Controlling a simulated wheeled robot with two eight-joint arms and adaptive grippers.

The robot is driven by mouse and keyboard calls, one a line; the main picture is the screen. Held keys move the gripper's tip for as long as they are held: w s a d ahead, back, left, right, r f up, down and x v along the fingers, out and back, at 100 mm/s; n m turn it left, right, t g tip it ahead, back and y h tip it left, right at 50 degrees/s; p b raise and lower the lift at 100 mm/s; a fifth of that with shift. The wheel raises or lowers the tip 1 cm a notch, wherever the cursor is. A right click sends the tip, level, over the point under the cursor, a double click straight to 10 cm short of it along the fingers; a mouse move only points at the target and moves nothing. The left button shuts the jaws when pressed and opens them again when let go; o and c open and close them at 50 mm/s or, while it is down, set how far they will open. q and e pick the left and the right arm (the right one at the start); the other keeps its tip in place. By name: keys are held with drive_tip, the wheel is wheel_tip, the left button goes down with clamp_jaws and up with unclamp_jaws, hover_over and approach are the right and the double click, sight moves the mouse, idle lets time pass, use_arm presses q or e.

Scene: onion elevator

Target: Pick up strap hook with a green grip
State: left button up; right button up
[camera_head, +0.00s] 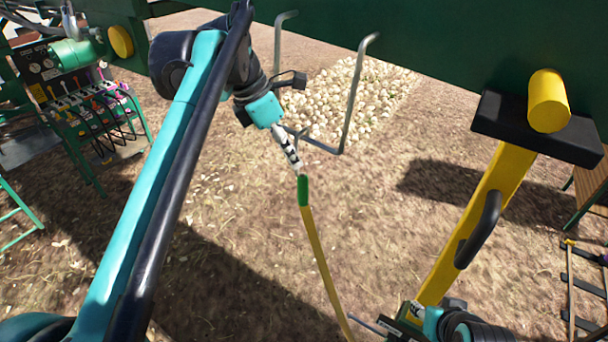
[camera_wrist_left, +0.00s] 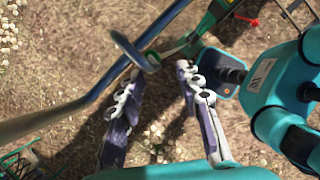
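The green grip (camera_head: 303,190) sits at the top end of a yellow strap (camera_head: 322,265) that runs down to the bottom edge of the head view. My left gripper (camera_head: 296,163) points down at it from just above. In the left wrist view my left gripper (camera_wrist_left: 158,72) has its two fingers spread with a clear gap and nothing between them. A green piece (camera_wrist_left: 187,44), seemingly the grip, lies just beyond the fingertips. The metal hook itself is not clearly made out.
A bent metal bar frame (camera_head: 352,95) hangs close behind my left gripper, in front of a pile of onions (camera_head: 385,90). A yellow post (camera_head: 480,220) with a black handle stands at right. A lever panel (camera_head: 90,105) is at left. Open dry ground lies between.

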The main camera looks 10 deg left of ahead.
sight(297, 173)
use_arm(q)
drive_tip(key=x, duration=0.3)
drive_tip(key=p+x, duration=0.1)
drive_tip(key=x, duration=0.1)
drive_tip(key=shift+w+a+f, duration=0.15)
drive_tip(key=shift+w+f, duration=0.15)
drive_tip(key=shift+w, duration=0.1)
drive_tip(key=shift+s, duration=0.1)
drive_tip(key=shift+c, duration=0.4)
clamp_jaws()
